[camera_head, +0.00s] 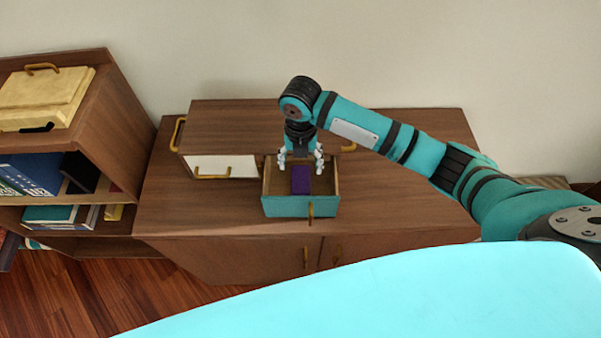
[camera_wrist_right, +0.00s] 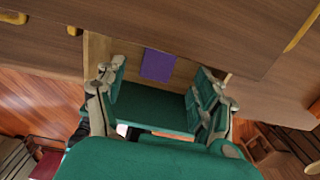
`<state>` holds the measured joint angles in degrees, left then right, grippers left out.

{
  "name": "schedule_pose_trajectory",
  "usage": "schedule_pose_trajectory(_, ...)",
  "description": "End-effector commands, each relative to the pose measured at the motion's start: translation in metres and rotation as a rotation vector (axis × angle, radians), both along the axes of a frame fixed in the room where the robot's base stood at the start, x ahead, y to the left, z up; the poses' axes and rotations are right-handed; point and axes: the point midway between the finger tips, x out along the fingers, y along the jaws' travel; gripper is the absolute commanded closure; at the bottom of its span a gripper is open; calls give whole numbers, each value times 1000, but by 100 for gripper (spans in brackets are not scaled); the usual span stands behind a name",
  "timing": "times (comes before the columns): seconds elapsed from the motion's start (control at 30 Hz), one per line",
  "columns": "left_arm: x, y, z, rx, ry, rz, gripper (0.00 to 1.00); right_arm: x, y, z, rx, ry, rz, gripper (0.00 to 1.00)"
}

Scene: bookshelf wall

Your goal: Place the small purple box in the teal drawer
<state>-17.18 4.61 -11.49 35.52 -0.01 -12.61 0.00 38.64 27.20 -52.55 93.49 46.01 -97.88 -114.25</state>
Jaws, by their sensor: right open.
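The small purple box (camera_head: 301,180) lies inside the pulled-out teal drawer (camera_head: 300,207), on its floor. The drawer has a teal front and a brass handle. My right gripper (camera_head: 301,164) is over the drawer, pointing down, with its fingers spread. In the right wrist view the purple box (camera_wrist_right: 158,65) shows beyond the open fingers of my right gripper (camera_wrist_right: 160,95), apart from them and not held. My left gripper does not show in any view.
The drawer belongs to a small wooden unit (camera_head: 235,117) with a closed white drawer (camera_head: 222,166), standing on a wooden cabinet (camera_head: 400,205). A bookshelf (camera_head: 120,130) with books and a yellow case (camera_head: 45,98) stands at the left. The cabinet top at right is clear.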

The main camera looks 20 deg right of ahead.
Motion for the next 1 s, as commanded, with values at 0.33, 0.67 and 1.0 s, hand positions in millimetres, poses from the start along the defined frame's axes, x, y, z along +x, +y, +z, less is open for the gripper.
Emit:
schedule_pose_trajectory(0.33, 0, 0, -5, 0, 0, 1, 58, 0, 0, 34, -1, 1, 1, 30)
schedule_pose_trajectory(0.67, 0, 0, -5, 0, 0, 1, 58, 0, 0, 34, -1, 1, 0, 30)
schedule_pose_trajectory(1.0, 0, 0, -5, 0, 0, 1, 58, 0, 0, 34, -1, 1, 0, 30)
